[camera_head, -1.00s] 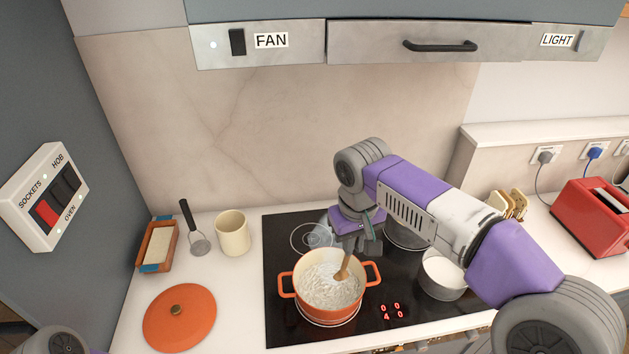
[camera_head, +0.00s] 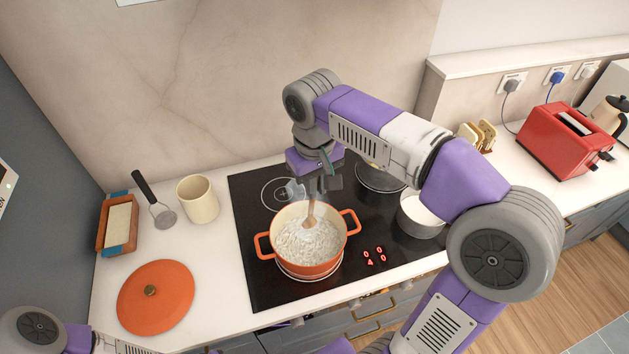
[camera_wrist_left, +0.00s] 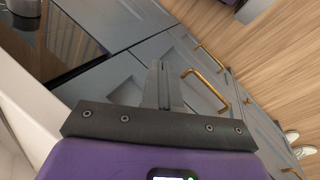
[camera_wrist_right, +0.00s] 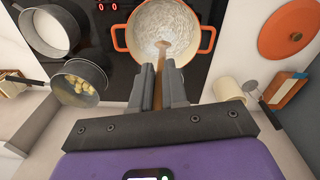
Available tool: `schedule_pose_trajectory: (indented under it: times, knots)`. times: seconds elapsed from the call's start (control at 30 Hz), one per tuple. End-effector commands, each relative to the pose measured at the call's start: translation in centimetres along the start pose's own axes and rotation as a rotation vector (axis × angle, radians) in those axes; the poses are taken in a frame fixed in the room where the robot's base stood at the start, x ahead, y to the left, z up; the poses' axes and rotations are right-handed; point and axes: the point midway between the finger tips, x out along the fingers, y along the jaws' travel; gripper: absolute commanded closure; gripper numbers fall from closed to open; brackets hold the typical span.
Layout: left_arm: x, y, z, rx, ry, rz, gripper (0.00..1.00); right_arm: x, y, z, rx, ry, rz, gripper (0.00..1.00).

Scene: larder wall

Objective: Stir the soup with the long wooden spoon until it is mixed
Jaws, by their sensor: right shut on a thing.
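The soup (camera_head: 300,240), pale with whitish streaks, fills an orange two-handled pot (camera_head: 312,266) on the black hob. My right gripper (camera_head: 318,188) is above the pot's back rim, shut on the upright wooden spoon (camera_head: 311,213). The spoon's lower end is in the soup near the back, and its tip is hidden. In the right wrist view the spoon (camera_wrist_right: 159,75) runs between the fingers (camera_wrist_right: 158,85) into the pot. My left gripper (camera_wrist_left: 164,88) is shut and empty, low in front of the grey cupboards.
A white-filled pan (camera_head: 420,222) is right of the pot; a dark pan (camera_head: 378,180) is behind. A red toaster (camera_head: 560,145) stands far right.

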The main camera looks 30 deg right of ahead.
Motion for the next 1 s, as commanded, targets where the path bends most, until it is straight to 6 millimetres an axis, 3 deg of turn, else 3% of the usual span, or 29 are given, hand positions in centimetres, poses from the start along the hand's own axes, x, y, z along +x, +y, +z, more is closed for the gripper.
schedule_pose_trajectory:
  times: [0.27, 1.0]
  knots:
    - [2.5, -0.9, -0.1, 0.000, 0.000, 0.000, 1.00, 2.2, -0.3, 0.9, -0.001, 0.001, 0.000, 1.00]
    - [5.7, -2.1, -0.3, 0.000, 0.000, 0.000, 1.00, 8.0, -0.2, -0.1, 0.001, -0.001, 0.000, 1.00]
